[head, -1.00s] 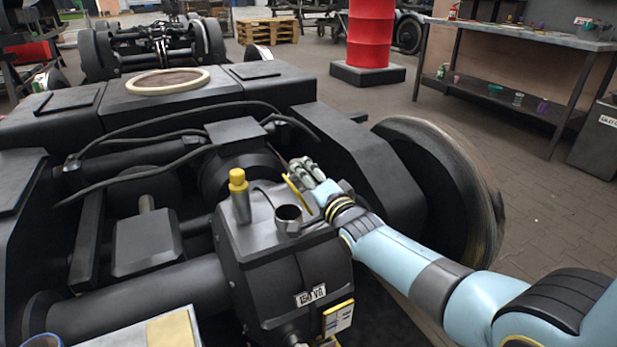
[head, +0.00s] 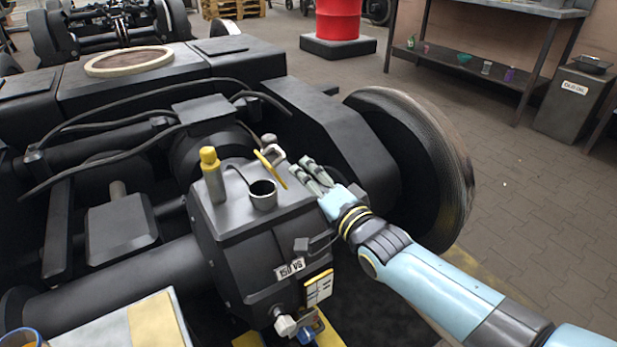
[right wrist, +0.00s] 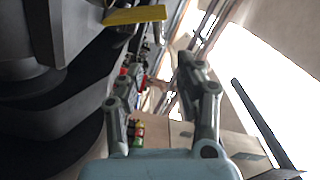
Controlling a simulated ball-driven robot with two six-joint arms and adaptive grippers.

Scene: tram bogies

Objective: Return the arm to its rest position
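My right gripper (head: 303,166) is at the right edge of the black gearbox (head: 255,235), with its fingers toward the yellow strip (head: 271,168) on top. It looks empty. In the right wrist view its two fingers (right wrist: 160,75) are spread apart with nothing between them, and the yellow strip (right wrist: 135,15) lies beyond the left finger. My right arm comes in from the lower right. A pale hooked piece (head: 274,152) stands behind the strip. My left gripper is not in view.
A yellow-capped post (head: 212,175) and an open cup-like neck (head: 262,195) stand on the gearbox. A large wheel (head: 430,165) is just behind my right arm. A workbench (head: 490,75) stands at the back right. The paved floor (head: 540,190) on the right is clear.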

